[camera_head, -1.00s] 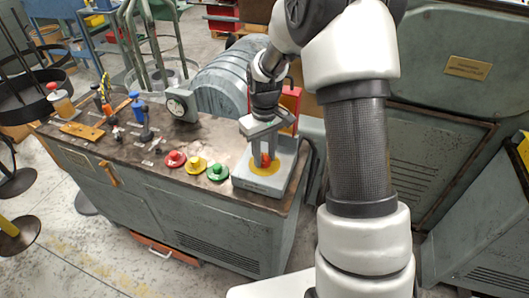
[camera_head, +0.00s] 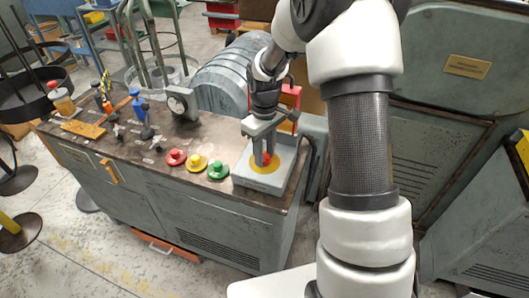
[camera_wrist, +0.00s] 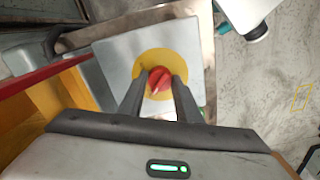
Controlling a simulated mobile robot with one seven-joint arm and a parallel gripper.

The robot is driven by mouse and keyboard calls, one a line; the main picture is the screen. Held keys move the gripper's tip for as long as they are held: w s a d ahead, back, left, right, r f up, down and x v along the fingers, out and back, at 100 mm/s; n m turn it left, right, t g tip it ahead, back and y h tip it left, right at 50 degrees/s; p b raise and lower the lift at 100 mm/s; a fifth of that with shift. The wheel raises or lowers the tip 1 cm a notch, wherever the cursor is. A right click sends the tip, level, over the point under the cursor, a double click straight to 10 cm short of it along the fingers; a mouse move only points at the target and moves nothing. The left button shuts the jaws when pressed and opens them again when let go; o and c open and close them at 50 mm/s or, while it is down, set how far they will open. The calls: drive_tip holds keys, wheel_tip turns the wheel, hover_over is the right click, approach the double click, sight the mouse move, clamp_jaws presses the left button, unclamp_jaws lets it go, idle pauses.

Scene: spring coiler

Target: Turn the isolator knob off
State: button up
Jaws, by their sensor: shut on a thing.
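The isolator knob is a red knob (camera_head: 266,158) on a yellow round plate (camera_head: 262,168), set on a light grey box (camera_head: 283,181) at the right end of the machine top. In the wrist view the red knob (camera_wrist: 159,79) sits between my fingertips, on the yellow plate (camera_wrist: 149,60). My gripper (camera_head: 264,155) reaches down from above, and its two fingers (camera_wrist: 159,85) are shut on the knob from both sides. A pale pointer line shows on the knob, tilted in the wrist view. The fingers hide part of the knob and plate.
Red (camera_head: 175,157), yellow (camera_head: 197,163) and green (camera_head: 219,169) buttons stand left of the box. A red panel (camera_head: 290,97) stands close behind my gripper. A dial gauge (camera_head: 179,104), bottles and tools are farther left. A cable runs beside the box.

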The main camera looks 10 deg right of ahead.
drive_tip(key=o, duration=1.1)
drive_tip(key=shift+c, duration=0.2)
drive_tip(key=m+b, duration=0.1)
drive_tip(key=m, duration=0.2)
drive_tip(key=shift+f+m+b, duration=0.1)
drive_tip(key=shift+m+b, duration=0.2)
drive_tip(key=shift+m, duration=0.1)
drive_tip(key=m+b, duration=0.1)
drive_tip(key=m, duration=0.4)
drive_tip(key=m+b, duration=0.1)
drive_tip(key=m, duration=0.2)
drive_tip(key=m+b, duration=0.1)
drive_tip(key=m, duration=0.4)
wheel_tip(320, 180, up, 18)
drive_tip(key=m+p, duration=0.1)
drive_tip(key=p, duration=0.2)
drive_tip(key=s+r+n+t+p, duration=0.2)
drive_tip(key=s+r+n+p, duration=0.3)
drive_tip(key=s+r, duration=0.7)
drive_tip(key=shift+r+t+p, duration=0.4)
drive_tip(key=shift+r+p, duration=0.7)
drive_tip(key=shift+p, duration=0.3)
